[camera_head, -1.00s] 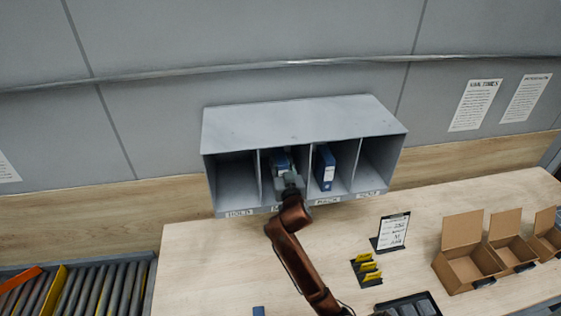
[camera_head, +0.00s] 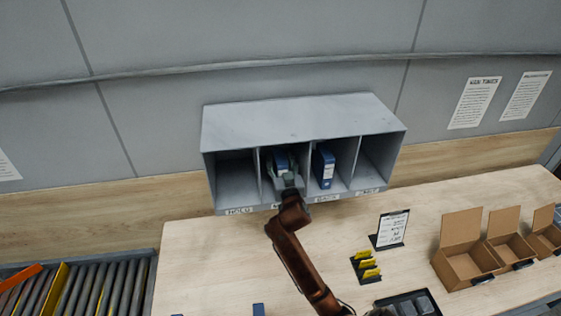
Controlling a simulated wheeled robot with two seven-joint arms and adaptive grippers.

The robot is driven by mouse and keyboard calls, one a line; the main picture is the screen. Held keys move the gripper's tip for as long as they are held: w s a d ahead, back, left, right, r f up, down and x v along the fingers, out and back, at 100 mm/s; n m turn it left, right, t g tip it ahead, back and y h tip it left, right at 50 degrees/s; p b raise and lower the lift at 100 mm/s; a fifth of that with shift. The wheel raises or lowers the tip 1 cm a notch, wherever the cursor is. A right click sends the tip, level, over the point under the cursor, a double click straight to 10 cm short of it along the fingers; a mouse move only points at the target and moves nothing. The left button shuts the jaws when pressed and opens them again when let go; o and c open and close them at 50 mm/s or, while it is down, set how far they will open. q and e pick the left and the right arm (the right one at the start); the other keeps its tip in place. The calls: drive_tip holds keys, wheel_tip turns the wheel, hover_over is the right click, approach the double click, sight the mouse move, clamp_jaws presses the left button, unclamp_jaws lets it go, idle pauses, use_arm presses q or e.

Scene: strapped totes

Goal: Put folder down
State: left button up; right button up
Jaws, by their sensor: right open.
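A blue folder (camera_head: 281,158) stands in the second compartment from the left of the grey shelf unit (camera_head: 300,122). My right gripper (camera_head: 284,170) is open at the mouth of that compartment, with its fingers around or just in front of the folder. The gripper hides the folder's lower part, and I cannot tell whether the fingers touch it. A second blue folder (camera_head: 324,168) stands upright in the third compartment. My left gripper is not in view.
The outer compartments look empty. On the wooden table (camera_head: 205,260) are a sign stand (camera_head: 392,229), a yellow-tabbed holder (camera_head: 367,267), a dark tray (camera_head: 408,304) and open cardboard boxes (camera_head: 465,255). A roller conveyor (camera_head: 105,290) lies at the left. The table's left part is mostly clear.

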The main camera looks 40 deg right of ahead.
drive_tip(key=shift+r, duration=0.2)
drive_tip(key=b+v, duration=0.2)
drive_tip(key=v, duration=1)
drive_tip(key=shift+f, duration=0.1)
